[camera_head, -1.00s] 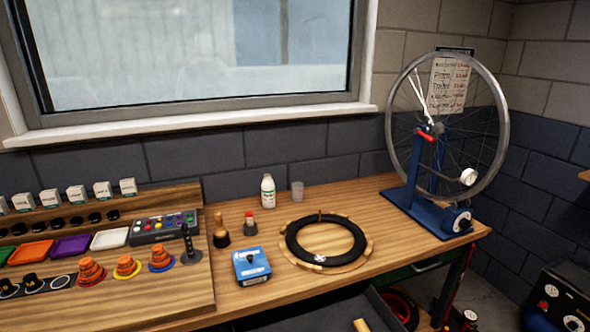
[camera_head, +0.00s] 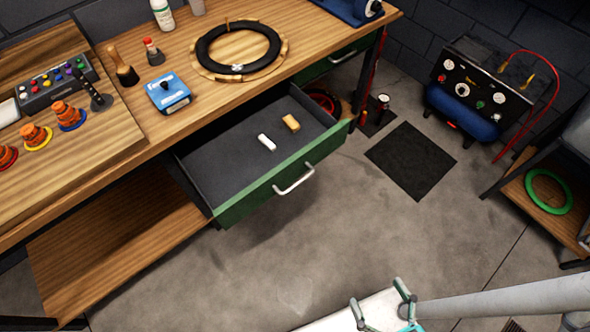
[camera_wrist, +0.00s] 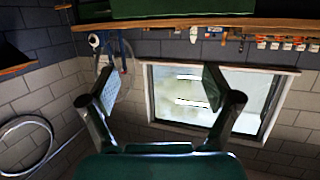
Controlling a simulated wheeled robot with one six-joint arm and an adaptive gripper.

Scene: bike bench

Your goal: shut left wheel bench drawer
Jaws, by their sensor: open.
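The left wheel bench drawer (camera_head: 258,192) is pulled well out from under the bench in the head view. It has a grey inside, a green front and a pale bar handle (camera_head: 294,181). A white block (camera_head: 266,142) and a tan block (camera_head: 291,123) lie in it. My gripper (camera_head: 378,292) is at the bottom of the head view, in front of the drawer and apart from it. In the wrist view my gripper (camera_wrist: 162,88) is open, with nothing between its fingers. That view appears upside down, with a green surface at its top edge.
A second green drawer (camera_head: 342,56) to the right is shut. The bench top (camera_head: 215,88) holds a tyre ring (camera_head: 238,47) and a blue box (camera_head: 168,94). A lower wooden shelf (camera_head: 120,250) lies left of the open drawer. The floor in front is clear.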

